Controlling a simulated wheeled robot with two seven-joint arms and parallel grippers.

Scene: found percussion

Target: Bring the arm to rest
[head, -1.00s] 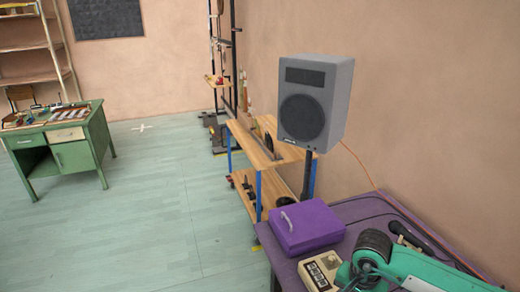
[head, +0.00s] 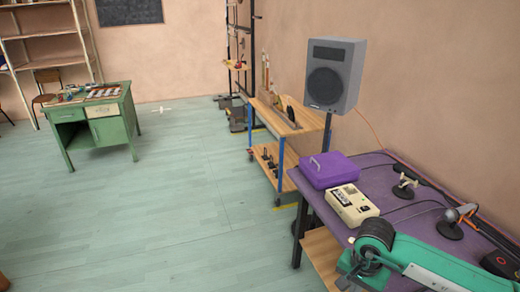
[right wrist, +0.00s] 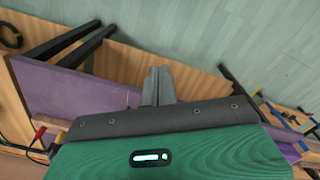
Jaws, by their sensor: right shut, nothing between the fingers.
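My right arm (head: 435,265), green with a dark joint, reaches in at the lower right of the head view, over the near part of the purple-topped table. Its gripper cannot be made out there. In the right wrist view my right gripper (right wrist: 160,75) shows as two grey fingers shut together, with nothing between them. Beyond the fingers lie the purple tabletop (right wrist: 85,93), a wooden surface and the floor. My left gripper is not in view.
On the purple-topped table (head: 378,165) are a purple box (head: 328,170), a cream device with buttons (head: 352,205) and microphones on stands (head: 450,228). A grey speaker (head: 335,75) stands behind. A green desk (head: 95,125) stands far left. The floor (head: 150,220) between is clear.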

